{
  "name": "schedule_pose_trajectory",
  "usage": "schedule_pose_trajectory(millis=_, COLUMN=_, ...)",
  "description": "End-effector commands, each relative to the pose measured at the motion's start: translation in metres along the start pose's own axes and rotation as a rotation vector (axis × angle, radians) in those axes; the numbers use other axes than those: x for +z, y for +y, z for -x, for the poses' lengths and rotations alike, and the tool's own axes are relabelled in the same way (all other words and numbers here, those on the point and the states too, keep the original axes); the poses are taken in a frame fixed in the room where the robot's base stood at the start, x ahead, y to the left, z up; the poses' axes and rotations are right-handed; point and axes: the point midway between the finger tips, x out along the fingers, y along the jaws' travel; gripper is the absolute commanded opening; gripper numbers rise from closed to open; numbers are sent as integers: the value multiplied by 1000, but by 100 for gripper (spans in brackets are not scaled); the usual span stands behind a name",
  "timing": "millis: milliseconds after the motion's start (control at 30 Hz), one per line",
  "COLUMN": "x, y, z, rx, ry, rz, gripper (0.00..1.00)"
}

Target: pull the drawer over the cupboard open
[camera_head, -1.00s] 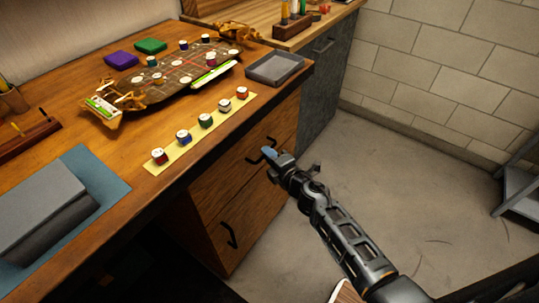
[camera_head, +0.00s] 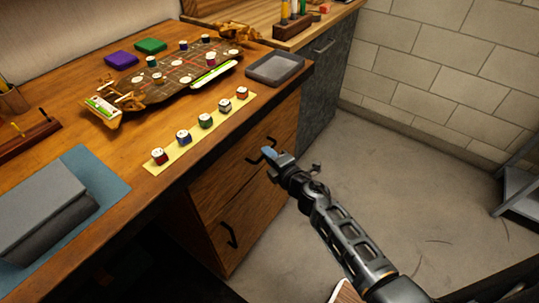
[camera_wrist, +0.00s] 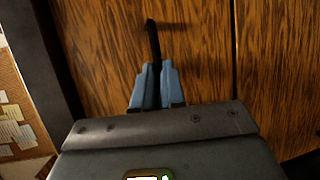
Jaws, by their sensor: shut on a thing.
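The drawer (camera_head: 232,172) is a brown wood front under the desk, above the cupboard (camera_head: 250,212). Its front looks flush with the cupboard, so it appears shut. The dark drawer handle (camera_head: 258,153) shows partly beside my gripper (camera_head: 270,156). In the wrist view my gripper's blue fingers (camera_wrist: 152,72) are closed around the black handle (camera_wrist: 152,38), against the wood-grain front (camera_wrist: 195,60). The fingers hide the handle's near end. The cupboard has its own dark handle (camera_head: 229,235).
The desktop (camera_head: 60,95) holds a board game (camera_head: 175,78), a row of dice on a yellow strip (camera_head: 205,132) and a grey tray (camera_head: 275,68). A grey cabinet (camera_head: 322,85) stands beyond the drawer. The floor (camera_head: 400,170) to the right is mostly clear, with a grey shelf (camera_head: 520,190) at the edge.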

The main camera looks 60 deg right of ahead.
Motion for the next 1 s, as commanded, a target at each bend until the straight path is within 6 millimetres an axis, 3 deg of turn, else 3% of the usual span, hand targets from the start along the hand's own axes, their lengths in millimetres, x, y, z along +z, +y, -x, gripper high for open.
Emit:
schedule_pose_trajectory(millis=267, x=0, y=-1, z=2, rx=-2, ry=0, rz=0, gripper=0)
schedule_pose_trajectory(millis=467, x=5, y=-5, z=16, rx=-3, ry=1, rz=0, gripper=0)
schedule_pose_trajectory(millis=667, x=20, y=-13, z=51, rx=-5, ry=0, rz=0, gripper=0)
schedule_pose_trajectory(millis=1000, x=55, y=-33, z=135, rx=-5, ry=0, rz=1, gripper=0)
